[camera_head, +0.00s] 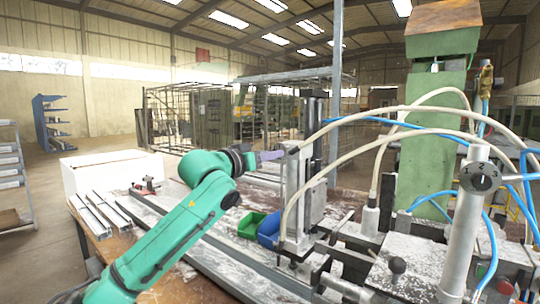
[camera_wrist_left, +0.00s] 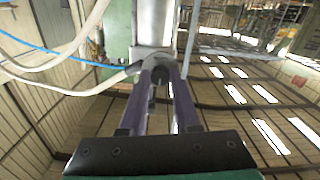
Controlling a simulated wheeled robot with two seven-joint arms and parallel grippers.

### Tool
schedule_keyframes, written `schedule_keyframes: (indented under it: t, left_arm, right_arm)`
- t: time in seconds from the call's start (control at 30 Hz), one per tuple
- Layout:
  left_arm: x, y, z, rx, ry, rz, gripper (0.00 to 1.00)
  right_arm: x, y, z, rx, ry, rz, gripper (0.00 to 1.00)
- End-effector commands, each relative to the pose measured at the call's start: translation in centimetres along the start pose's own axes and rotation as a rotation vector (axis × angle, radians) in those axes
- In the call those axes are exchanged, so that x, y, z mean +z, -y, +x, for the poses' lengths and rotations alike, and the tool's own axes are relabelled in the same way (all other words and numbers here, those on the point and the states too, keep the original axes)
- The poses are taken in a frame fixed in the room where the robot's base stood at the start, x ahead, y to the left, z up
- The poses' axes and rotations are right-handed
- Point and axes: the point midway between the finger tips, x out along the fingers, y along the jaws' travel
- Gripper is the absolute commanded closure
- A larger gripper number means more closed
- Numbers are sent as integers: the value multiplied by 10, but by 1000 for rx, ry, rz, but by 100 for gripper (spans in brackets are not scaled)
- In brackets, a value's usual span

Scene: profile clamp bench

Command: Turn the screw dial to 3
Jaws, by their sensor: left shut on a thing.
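My left gripper (camera_head: 277,154) reaches in from the left at the upright grey clamp column (camera_head: 298,195). In the left wrist view, its two purple fingers (camera_wrist_left: 160,74) are shut on a small dark knob (camera_wrist_left: 160,78) in front of a pale grey block. The fingers hide part of the knob, and I cannot read any marks on it. My right gripper is not in view.
White and blue hoses (camera_head: 375,143) arch across the right side near the column. A green bin (camera_head: 250,224) and a blue bin (camera_head: 269,229) sit left of the column. Metal profiles (camera_head: 100,213) lie at the bench's left. A green machine column (camera_head: 432,130) stands behind.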

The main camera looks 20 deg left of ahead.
Motion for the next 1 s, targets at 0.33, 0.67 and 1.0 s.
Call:
schedule_keyframes:
  t: [0.33, 0.67, 1.0]
  left_arm:
    - [-4, 0, 0, -2, 1, 182, 100]
    - [-6, 0, 0, -2, 2, 486, 100]
    - [-4, 0, 0, -1, 2, 791, 100]
  right_arm:
    - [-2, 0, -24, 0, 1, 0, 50]
    - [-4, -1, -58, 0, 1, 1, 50]
    - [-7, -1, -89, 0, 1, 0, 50]
